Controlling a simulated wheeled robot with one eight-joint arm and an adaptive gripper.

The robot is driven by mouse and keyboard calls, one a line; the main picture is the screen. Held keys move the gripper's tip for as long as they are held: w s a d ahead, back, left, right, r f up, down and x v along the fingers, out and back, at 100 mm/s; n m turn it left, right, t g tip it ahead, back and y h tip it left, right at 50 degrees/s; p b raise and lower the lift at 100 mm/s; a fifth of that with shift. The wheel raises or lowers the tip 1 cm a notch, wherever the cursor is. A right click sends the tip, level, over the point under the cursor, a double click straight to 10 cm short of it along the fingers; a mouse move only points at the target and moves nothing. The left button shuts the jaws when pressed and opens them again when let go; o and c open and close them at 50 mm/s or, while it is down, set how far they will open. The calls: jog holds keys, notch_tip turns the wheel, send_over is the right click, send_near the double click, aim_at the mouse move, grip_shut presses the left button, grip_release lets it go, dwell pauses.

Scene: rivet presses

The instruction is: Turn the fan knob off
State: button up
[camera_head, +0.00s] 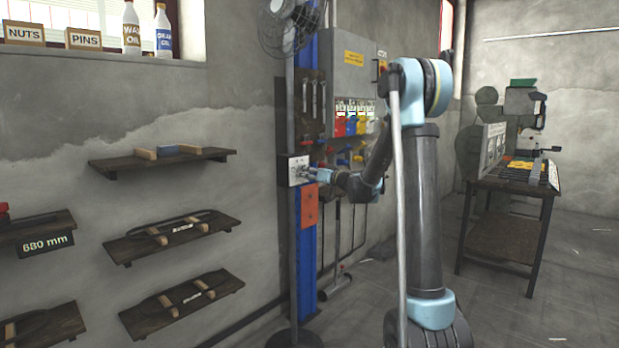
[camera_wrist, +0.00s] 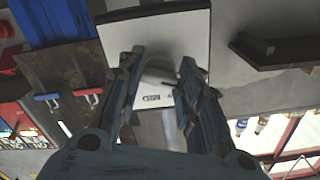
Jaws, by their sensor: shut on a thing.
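The fan control box (camera_head: 297,165) has a white face and is mounted on the post below the fan (camera_head: 288,27). In the wrist view its white panel (camera_wrist: 205,35) faces me. The pale fan knob (camera_wrist: 160,72) stands between my two fingers. My gripper (camera_head: 311,174) reaches the box from the right. In the wrist view my gripper (camera_wrist: 160,64) is shut on the knob, one finger on each side. Small dark print shows on the panel by the knob, but I cannot read it. The fingers hide parts of the knob.
An electrical cabinet (camera_head: 352,62) and colored switches hang right of the post. An orange plate (camera_head: 309,205) is just below the box. Wooden shelves (camera_head: 160,160) are on the left wall. A workbench (camera_head: 505,190) stands at the right, with open floor before it.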

jog(key=o, duration=1.1)
jog(key=shift+w, duration=0.1)
jog(key=shift+c, duration=0.2)
jog(key=v, duration=1.2)
